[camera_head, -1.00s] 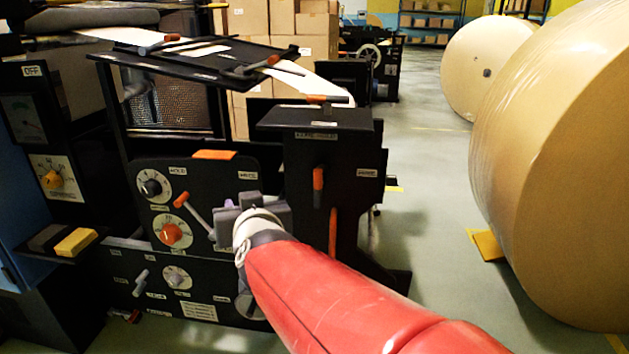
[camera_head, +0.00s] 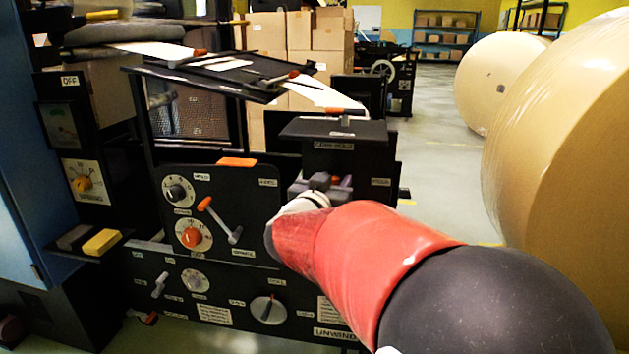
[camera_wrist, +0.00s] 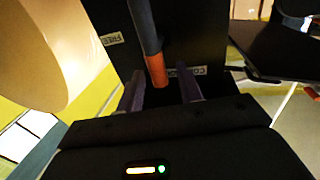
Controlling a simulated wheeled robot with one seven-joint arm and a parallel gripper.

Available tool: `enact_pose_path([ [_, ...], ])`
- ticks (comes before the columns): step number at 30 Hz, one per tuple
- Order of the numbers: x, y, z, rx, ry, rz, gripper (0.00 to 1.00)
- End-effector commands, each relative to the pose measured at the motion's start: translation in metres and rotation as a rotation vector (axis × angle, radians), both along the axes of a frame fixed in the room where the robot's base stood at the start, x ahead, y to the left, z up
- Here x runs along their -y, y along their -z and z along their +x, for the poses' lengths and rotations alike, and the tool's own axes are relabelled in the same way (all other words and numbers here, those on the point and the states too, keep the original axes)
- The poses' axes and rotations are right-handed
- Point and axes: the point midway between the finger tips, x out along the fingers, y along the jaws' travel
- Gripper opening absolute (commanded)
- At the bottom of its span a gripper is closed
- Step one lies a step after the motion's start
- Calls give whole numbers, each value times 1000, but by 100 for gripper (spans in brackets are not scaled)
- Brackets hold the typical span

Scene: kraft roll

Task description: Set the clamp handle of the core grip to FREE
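The clamp handle (camera_wrist: 150,40), a dark lever with an orange end, runs down from the top of the wrist view against a black plate. A label reading FREE (camera_wrist: 113,38) is to its left in that view. Another label, apparently starting with CO, is near its orange end, on the right. My gripper (camera_wrist: 163,88) is open, with one finger on each side of the orange end. Gaps show on both sides, so it is not clamped. In the head view my gripper (camera_head: 322,183) is in front of the black unwind stand (camera_head: 335,133) and hides most of the handle.
Left of my gripper is a control panel with dials (camera_head: 191,234) and another orange-tipped lever (camera_head: 219,220). A black shelf-like top (camera_head: 300,130) overhangs the stand. Large kraft rolls (camera_head: 560,150) stand at the right, with open floor between.

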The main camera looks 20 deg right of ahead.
Motion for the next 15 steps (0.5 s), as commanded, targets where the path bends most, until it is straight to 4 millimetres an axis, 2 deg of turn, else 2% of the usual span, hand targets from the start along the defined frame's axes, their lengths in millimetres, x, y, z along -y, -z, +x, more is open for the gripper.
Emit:
enact_pose_path([
  [3, 6, 0, 6, 1, 1, 1, 36],
  [11, 7, 0, 7, 1, -1, -1, 36],
  [15, 7, 0, 7, 0, -1, 0, 21],
])
